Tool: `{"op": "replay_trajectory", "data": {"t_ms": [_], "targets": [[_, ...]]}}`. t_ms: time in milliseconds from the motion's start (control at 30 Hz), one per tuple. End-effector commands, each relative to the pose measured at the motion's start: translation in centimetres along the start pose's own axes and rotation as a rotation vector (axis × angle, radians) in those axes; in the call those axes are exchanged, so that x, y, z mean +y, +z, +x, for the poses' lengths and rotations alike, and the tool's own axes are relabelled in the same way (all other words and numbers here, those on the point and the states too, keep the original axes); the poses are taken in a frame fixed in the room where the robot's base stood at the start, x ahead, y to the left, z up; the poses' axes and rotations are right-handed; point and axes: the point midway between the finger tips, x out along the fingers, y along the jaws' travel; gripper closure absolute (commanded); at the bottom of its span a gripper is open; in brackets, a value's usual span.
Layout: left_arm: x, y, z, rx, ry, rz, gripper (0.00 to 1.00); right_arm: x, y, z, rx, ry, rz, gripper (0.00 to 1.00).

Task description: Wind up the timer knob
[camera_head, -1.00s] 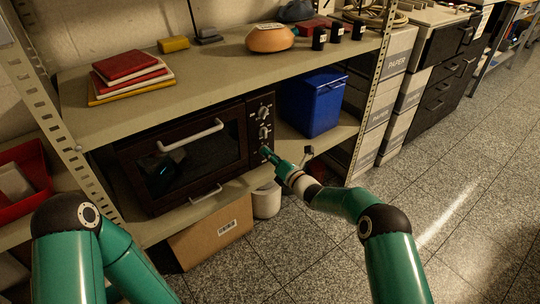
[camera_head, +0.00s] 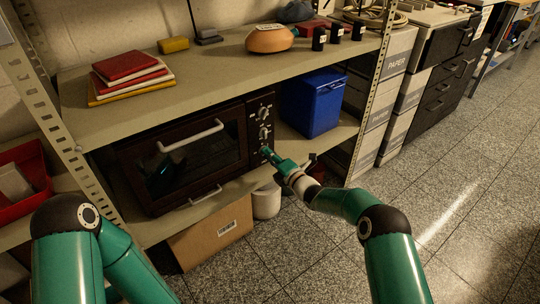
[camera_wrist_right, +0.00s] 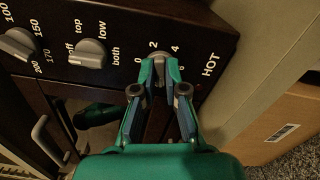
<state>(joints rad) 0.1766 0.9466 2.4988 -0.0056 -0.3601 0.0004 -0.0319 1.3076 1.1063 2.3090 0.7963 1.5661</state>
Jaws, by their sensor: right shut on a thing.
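The dark toaster oven (camera_head: 240,133) stands on the middle shelf, with a column of knobs on the right of its front. The timer knob (camera_wrist_right: 158,57) is the lowest one, by the marks 0, 2, 4, 6 and HOT. My right gripper (camera_head: 266,152) reaches it from the front right. In the right wrist view the gripper (camera_wrist_right: 159,70) has its two teal fingertips closed around the knob's sides. The knob is mostly hidden by the fingers. My left upper arm shows at lower left, but its gripper is out of view.
The mode knob (camera_wrist_right: 88,53) and the temperature knob (camera_wrist_right: 20,43) sit beside the timer knob in the right wrist view. A blue bin (camera_head: 313,103) stands right of the oven. A cardboard box (camera_head: 212,233) and a white container (camera_head: 266,201) are below. Open floor lies to the right.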

Motion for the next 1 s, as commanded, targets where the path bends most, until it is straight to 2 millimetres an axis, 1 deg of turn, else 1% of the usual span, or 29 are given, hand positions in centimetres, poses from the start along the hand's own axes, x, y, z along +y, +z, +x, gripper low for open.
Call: {"op": "replay_trajectory", "data": {"t_ms": [33, 233, 267, 400, 767, 867, 1000], "targets": [[0.0, 0.0, 0.0, 0.0, 0.0, 0.0, 0.6, 0.0, 0.9, -0.2, -0.018, -0.001, 0.003, 1.0], [0.0, 0.0, 0.0, 0.0, 0.0, 0.0, 0.6, 0.0, 0.9, -0.2, -0.018, -0.001, 0.002, 1.0], [0.0, 0.0, 0.0, 0.0, 0.0, 0.0, 0.6, 0.0, 0.9, -0.2, -0.018, -0.001, 0.002, 0.87], [0.0, 0.0, 0.0, 0.0, 0.0, 0.0, 0.6, 0.0, 0.7, -0.1, -0.014, -0.001, 0.001, 0.64], [0.0, 0.0, -0.1, 0.0, 0.0, 0.0, 0.6, -0.1, 0.3, -0.2, -0.006, -0.001, 0.001, 0.64], [0.0, 0.0, -0.1, 0.0, 0.0, 0.0, 0.6, -0.1, 0.3, -0.6, -0.005, -0.003, 0.001, 0.64], [0.0, 0.0, -0.1, 0.0, 0.0, 0.0, 0.6, -0.1, 0.3, -1.8, -0.004, -0.003, 0.001, 0.64]]}}
